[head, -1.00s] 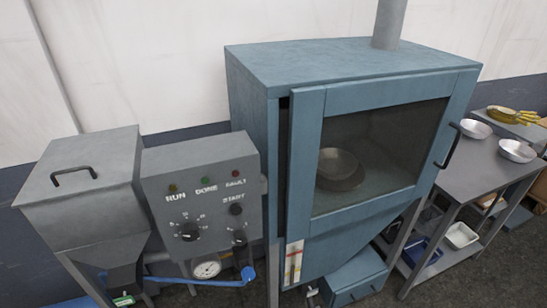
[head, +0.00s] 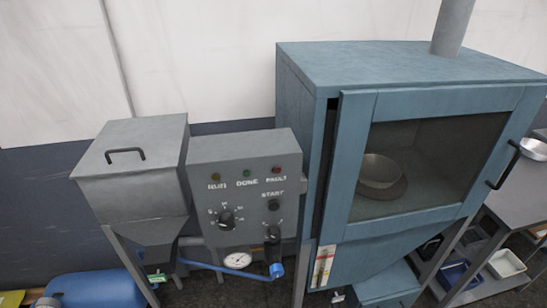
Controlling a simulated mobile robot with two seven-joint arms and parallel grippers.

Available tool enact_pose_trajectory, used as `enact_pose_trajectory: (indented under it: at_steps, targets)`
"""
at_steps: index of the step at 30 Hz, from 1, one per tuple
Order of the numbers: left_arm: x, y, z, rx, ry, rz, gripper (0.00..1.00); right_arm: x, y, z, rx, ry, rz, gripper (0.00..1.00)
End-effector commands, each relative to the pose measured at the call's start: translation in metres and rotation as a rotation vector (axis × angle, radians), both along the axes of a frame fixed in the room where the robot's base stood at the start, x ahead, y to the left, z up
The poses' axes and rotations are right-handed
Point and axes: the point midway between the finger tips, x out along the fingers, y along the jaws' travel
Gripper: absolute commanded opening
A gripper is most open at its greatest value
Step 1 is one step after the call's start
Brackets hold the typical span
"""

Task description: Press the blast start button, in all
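The start button (head: 273,205) is a dark round knob under the START label on the grey control panel (head: 205,160). The RUN (head: 216,177), DONE (head: 247,173) and FAULT (head: 276,170) lamps sit in a row above it and look dim. A black dial (head: 226,219) with scale marks is at the panel's lower left, and another dark knob (head: 272,233) is below the start button. The blue blast cabinet (head: 340,150) stands to the right with a pan (head: 380,172) behind its window. Neither of my grippers is in view.
A grey lidded hopper (head: 130,190) stands left of the panel. A blue pipe handle (head: 275,270) and a round gauge (head: 238,260) are below the panel. A blue drum (head: 97,291) lies at lower left. A metal table (head: 520,195) with a pan (head: 534,149) is at right.

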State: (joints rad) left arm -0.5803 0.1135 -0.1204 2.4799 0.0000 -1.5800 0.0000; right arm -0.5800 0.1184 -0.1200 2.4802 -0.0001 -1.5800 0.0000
Motion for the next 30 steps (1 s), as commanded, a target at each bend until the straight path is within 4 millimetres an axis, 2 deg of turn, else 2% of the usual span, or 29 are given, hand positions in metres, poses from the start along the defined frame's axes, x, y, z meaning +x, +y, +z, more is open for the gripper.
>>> enact_pose_trajectory:
  at_steps: [2,21,30]
  targets:
    - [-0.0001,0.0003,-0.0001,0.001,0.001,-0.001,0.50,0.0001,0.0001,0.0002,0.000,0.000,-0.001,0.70]
    - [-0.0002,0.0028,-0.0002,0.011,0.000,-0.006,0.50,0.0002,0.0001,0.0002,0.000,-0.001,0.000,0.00]
    - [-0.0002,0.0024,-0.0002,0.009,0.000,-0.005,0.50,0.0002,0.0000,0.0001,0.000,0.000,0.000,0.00]
